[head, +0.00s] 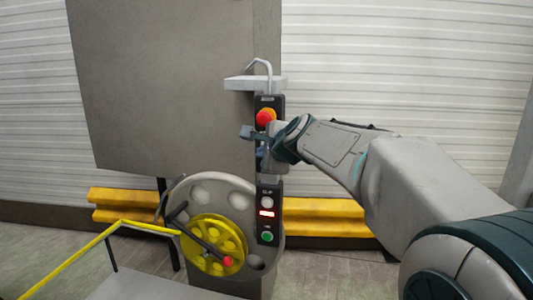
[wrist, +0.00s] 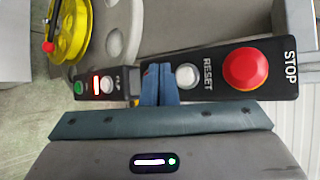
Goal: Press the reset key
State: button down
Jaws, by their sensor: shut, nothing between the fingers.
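The reset key is a round white button (wrist: 187,76) beside the word RESET on a black control panel (wrist: 216,85) in the wrist view. My gripper (wrist: 158,74) is shut and empty, its two blue fingers together just left of the reset key in that view. I cannot tell whether the fingertips touch the panel. In the head view my gripper (head: 262,150) is in front of the panel, below the red stop button (head: 265,117), and the reset key is hidden behind it.
The large red STOP button (wrist: 246,68) is close to the reset key. A lower panel has another white button (head: 267,202), a red display (head: 267,213) and a green button (head: 267,237). A yellow handwheel (head: 213,245) stands left of it. A yellow barrier (head: 325,208) runs behind.

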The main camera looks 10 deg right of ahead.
jog(key=shift+w+d, duration=0.25)
jog(key=shift+w, duration=0.4)
jog(key=shift+w+d, duration=0.25)
jog(key=shift+w, duration=0.4)
jog(key=shift+w, duration=0.1)
dwell(1.0)
jog(key=shift+w+d+b, duration=0.15)
jog(key=shift+w+b, duration=0.15)
jog(key=shift+w+d, duration=0.15)
jog(key=shift+w, duration=0.25)
dwell(0.6)
jog(key=shift+s, duration=0.15)
dwell(0.3)
jog(key=shift+s+a, duration=0.3)
jog(key=shift+s, duration=0.35)
